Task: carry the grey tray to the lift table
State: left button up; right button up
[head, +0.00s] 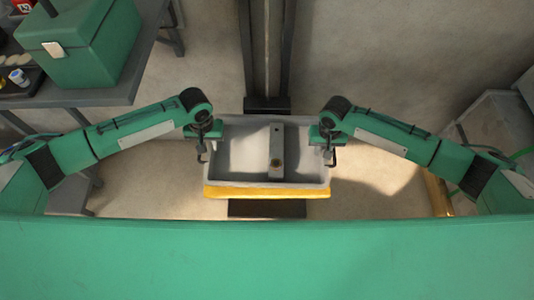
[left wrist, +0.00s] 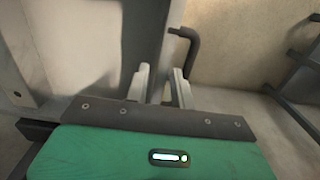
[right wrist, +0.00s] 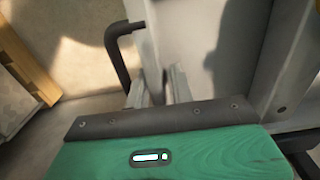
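The grey tray (head: 225,165) is in the middle of the head view, level, with a grey bar and a brass-coloured knob inside. A yellow-edged platform (head: 266,192), which looks like the lift table, shows just beneath its near side. I cannot tell whether the tray touches it. My left gripper (head: 204,148) is at the tray's left wall, beside a dark bent handle (left wrist: 190,45). Its fingers (left wrist: 161,82) look shut on the wall. My right gripper (head: 328,150) is at the right wall in the same way, fingers (right wrist: 158,82) close on both sides, beside another dark handle (right wrist: 118,50).
A dark upright mast (head: 266,50) stands behind the tray. A workbench (head: 110,96) with a green box (head: 85,50) is at the upper left. A frame with a grey bin (head: 495,115) is at the right, near a yellow post (head: 438,192). Bare floor lies on both sides.

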pick_arm(q)
notch_tip(320, 180, up, 8)
jog(key=shift+r, duration=0.2)
pick_arm(e)
notch_tip(320, 180, up, 12)
dwell(0.4)
pick_arm(q)
jog(key=shift+d, duration=0.1)
pick_arm(e)
jog(key=shift+a, duration=0.1)
